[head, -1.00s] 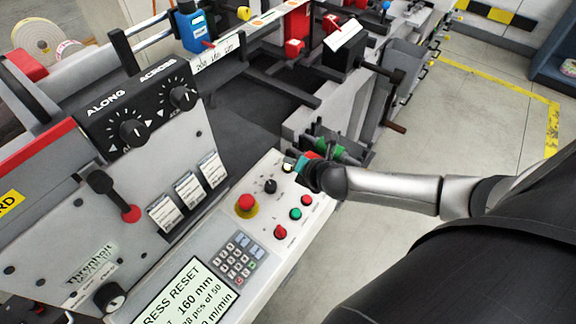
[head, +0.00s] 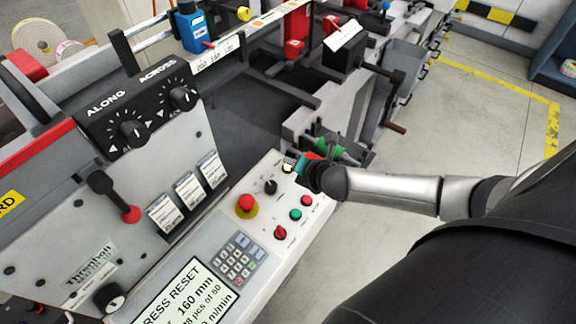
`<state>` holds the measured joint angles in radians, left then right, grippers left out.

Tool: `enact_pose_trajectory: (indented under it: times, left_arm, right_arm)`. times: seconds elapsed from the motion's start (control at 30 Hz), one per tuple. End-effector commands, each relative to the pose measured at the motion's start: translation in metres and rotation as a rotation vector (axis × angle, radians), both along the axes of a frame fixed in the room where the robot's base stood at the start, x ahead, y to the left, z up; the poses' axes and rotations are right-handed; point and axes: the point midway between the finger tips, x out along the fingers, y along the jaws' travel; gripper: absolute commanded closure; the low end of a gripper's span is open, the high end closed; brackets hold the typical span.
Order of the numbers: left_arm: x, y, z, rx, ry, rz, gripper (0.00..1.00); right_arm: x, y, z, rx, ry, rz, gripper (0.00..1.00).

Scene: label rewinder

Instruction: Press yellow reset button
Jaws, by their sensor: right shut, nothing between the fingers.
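The yellow reset button (head: 287,169) is at the far end of the white control panel (head: 262,222), largely covered by my right gripper. My right gripper (head: 292,165) is shut and empty, with its fingertips at the button. I cannot tell whether they touch it or hover just above it. The panel's display (head: 187,297) reads "PRESS RESET" with smaller lines below. My left gripper is not in view.
Close by on the panel are a black knob (head: 270,187), a red mushroom button (head: 246,203) on a yellow base, a green button (head: 295,215), a red button (head: 306,200) and a red switch (head: 280,232). Green-marked machine parts (head: 330,146) stand just behind my gripper.

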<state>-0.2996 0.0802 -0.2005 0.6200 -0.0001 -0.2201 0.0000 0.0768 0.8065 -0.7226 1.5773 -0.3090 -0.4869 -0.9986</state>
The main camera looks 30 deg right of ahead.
Motion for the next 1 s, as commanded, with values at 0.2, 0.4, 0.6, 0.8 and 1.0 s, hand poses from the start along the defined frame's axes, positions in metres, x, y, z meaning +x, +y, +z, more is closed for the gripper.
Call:
enact_pose_trajectory:
  times: [0.2, 0.4, 0.6, 0.8, 1.0]
  left_arm:
    - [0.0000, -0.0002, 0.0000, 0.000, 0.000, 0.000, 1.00]
    - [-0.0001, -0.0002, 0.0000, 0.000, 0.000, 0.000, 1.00]
    - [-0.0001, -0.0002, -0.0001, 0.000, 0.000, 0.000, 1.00]
    - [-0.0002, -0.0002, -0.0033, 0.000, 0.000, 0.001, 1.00]
    - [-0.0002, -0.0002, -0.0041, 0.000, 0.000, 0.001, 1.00]
  right_arm:
    - [0.0000, -0.0001, -0.0001, 0.000, 0.000, 0.000, 1.00]
    - [0.0000, -0.0001, -0.0001, 0.000, 0.000, 0.000, 1.00]
    - [0.0000, -0.0001, -0.0003, 0.000, 0.000, 0.000, 1.00]
    - [0.0008, 0.0006, -0.0062, 0.000, 0.000, 0.000, 1.00]
    - [0.0013, 0.0006, -0.0085, 0.000, 0.000, 0.000, 1.00]
